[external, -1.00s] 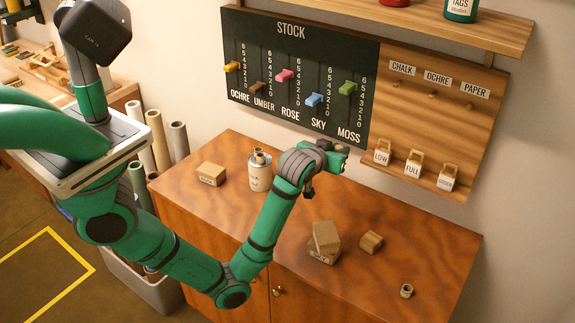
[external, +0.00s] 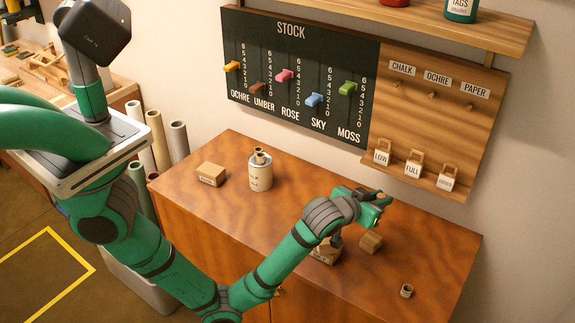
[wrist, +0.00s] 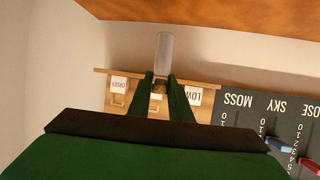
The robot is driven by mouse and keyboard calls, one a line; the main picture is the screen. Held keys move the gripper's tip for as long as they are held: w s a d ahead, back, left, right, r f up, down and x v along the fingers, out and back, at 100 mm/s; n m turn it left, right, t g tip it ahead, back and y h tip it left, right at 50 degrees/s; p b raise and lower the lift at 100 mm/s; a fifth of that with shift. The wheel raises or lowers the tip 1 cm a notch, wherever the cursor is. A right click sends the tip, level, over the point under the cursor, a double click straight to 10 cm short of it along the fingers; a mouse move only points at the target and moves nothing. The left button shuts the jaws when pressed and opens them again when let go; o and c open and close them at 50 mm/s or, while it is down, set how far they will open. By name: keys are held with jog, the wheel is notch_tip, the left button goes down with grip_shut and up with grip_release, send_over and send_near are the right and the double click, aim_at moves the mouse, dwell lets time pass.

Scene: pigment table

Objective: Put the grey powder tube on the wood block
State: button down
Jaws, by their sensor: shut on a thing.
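My gripper (wrist: 161,82) is shut on a pale grey, see-through tube (wrist: 165,52) with a brown cork-like end between the fingers. In the external view my gripper (external: 376,203) is above the right half of the cabinet top; the tube is not clear there. A pair of stacked wood blocks (external: 326,254) lies below my wrist, partly hidden by it. Another wood block (external: 371,242) lies just right of them, and a labelled block (external: 211,174) is at the left. I cannot tell which is the task's block.
A white canister (external: 260,176) stands toward the back left of the cabinet top (external: 430,252). A small cup-like piece (external: 407,291) is at the right. The stock board (external: 300,80) and a wooden rack with small tags (external: 412,163) are on the wall behind. The front right top is mostly clear.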

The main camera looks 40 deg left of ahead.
jog(key=shift+f, duration=4.1)
jog(key=shift+f, duration=0.15)
jog(key=c, duration=1.6)
grip_release()
jog(key=shift+s+r, duration=0.15)
jog(key=shift+r, duration=0.1)
jog(key=v, duration=1.1)
jog(key=shift+s+a+r, duration=0.15)
jog(key=shift+s, duration=0.15)
